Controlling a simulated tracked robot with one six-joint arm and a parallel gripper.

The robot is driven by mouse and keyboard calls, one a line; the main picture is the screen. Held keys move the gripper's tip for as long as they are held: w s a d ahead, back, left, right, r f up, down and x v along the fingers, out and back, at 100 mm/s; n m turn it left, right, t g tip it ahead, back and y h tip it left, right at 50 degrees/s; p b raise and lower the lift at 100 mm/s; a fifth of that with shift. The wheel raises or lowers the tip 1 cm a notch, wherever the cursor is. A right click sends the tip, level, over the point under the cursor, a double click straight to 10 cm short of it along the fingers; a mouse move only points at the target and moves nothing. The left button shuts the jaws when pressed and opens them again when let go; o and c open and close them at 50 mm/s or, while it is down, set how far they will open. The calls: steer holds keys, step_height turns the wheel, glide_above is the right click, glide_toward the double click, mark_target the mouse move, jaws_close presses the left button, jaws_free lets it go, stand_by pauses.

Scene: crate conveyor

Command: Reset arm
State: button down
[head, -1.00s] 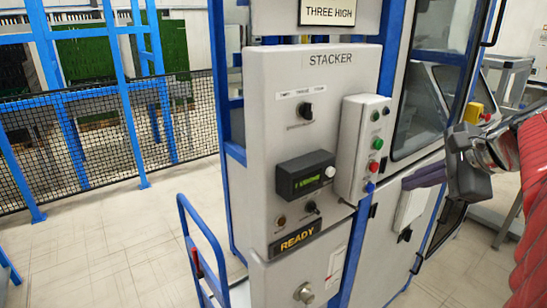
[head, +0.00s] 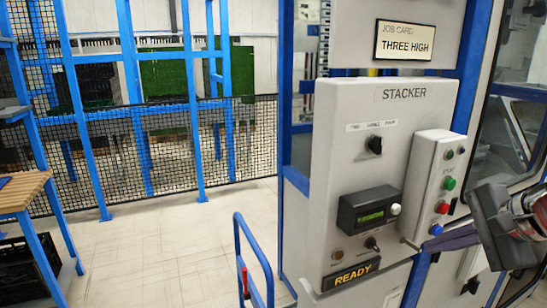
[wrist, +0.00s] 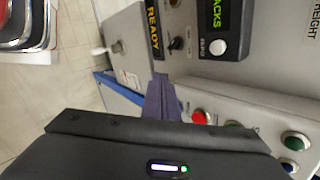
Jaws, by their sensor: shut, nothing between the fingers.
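My gripper (head: 428,244) is at the right of the head view, its dark purple fingers pointing left in front of the stacker panel's lower right edge. In the wrist view the fingers (wrist: 161,95) are together and empty. I cannot tell whether they touch the panel. The grey STACKER panel (head: 350,110) has a black selector knob (head: 375,145), a small display (head: 370,212) and a lit READY sign (head: 350,274). A side button box (head: 425,180) carries green, red and blue buttons.
A job card reading THREE HIGH (head: 405,41) is above the panel. A blue rail (head: 254,262) stands at the panel's lower left. Black mesh fencing (head: 170,150) on blue posts is behind. A wooden-topped table (head: 22,190) is at far left. The floor between is clear.

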steer(key=a+f+n+g+y, duration=0.15)
steer(key=a+f+n, duration=0.3)
steer(key=a, duration=0.55)
steer(key=s+a+f+n+h, duration=0.4)
steer(key=s+a+f+n, duration=0.4)
steer(key=n, duration=0.4)
steer(key=shift+s+a+f+n+g+h, duration=0.3)
steer(key=shift+s+a, duration=0.3)
steer(key=shift+s, duration=0.3)
